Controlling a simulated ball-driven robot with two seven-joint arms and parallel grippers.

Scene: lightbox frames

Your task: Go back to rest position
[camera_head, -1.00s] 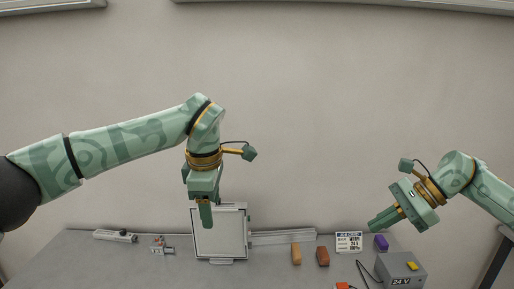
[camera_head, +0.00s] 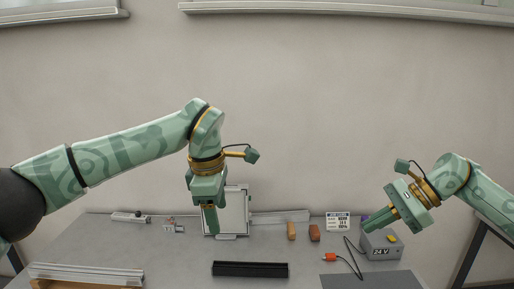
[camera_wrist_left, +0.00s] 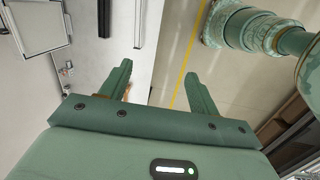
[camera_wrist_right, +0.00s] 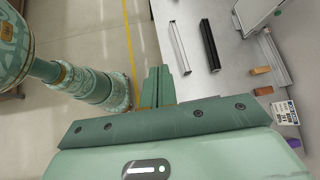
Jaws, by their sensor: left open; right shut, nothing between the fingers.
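My left gripper (camera_head: 210,219) hangs fingers-down above the grey table (camera_head: 165,262), in front of the white panel. In the left wrist view its two fingers (camera_wrist_left: 160,92) stand apart with nothing between them. My right gripper (camera_head: 380,219) points down and to the left over the right side of the table, near the 24 V box. In the right wrist view its fingers (camera_wrist_right: 159,86) are pressed together and empty.
A white framed panel (camera_head: 236,205) stands at the back. A black bar (camera_head: 250,269), a silver rail (camera_head: 85,272), orange (camera_head: 291,231) and brown blocks (camera_head: 314,233), and a 24 V box (camera_head: 381,251) with a red-tipped cable are on the table.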

